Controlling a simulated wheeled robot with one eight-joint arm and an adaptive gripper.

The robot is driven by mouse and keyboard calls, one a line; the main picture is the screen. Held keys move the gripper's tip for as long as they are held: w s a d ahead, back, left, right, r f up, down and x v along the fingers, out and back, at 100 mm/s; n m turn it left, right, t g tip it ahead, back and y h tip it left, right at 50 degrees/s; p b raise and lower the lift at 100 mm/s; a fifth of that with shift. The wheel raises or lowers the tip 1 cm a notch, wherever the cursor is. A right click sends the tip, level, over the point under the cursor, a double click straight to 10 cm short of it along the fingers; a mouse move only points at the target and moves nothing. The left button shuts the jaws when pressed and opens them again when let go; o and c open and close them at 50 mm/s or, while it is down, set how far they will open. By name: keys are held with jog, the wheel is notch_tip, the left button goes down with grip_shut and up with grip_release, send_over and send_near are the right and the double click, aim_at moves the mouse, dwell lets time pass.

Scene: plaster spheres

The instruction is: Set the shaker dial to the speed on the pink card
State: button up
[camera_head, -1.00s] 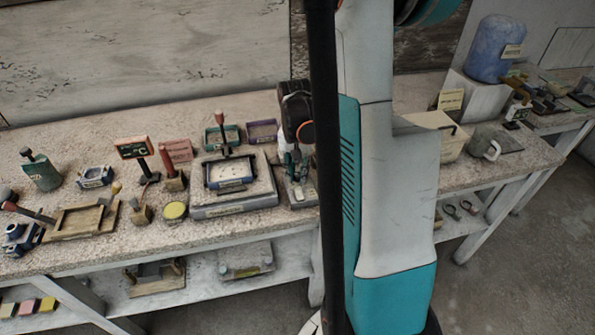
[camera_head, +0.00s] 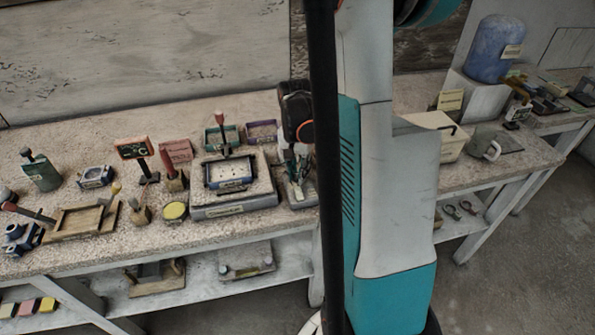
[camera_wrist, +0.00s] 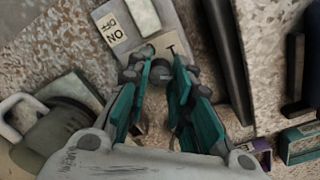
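A pink card (camera_head: 176,151) stands on a small wooden block on the bench; I cannot read its writing. A grey platform (camera_head: 235,210) with a dark-framed tray on top stands left of my arm. My gripper (camera_wrist: 163,66) points down over a smaller pale grey unit (camera_head: 303,193) beside it. A small dark round knob (camera_wrist: 160,70) lies between my fingertips, which stand apart. I cannot tell whether they touch it. The speed setting is not readable.
A green tray (camera_head: 208,143) and a purple tray (camera_head: 262,124) sit behind the platform. A mug (camera_head: 481,146) and a blue container (camera_head: 492,50) are right of my arm.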

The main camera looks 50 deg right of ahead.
aim_at(296, 174)
jog(key=shift+o, duration=0.5)
jog(key=shift+r, duration=0.1)
notch_tip(296, 174, up, 12)
jog(key=shift+w, duration=0.2)
dwell(0.5)
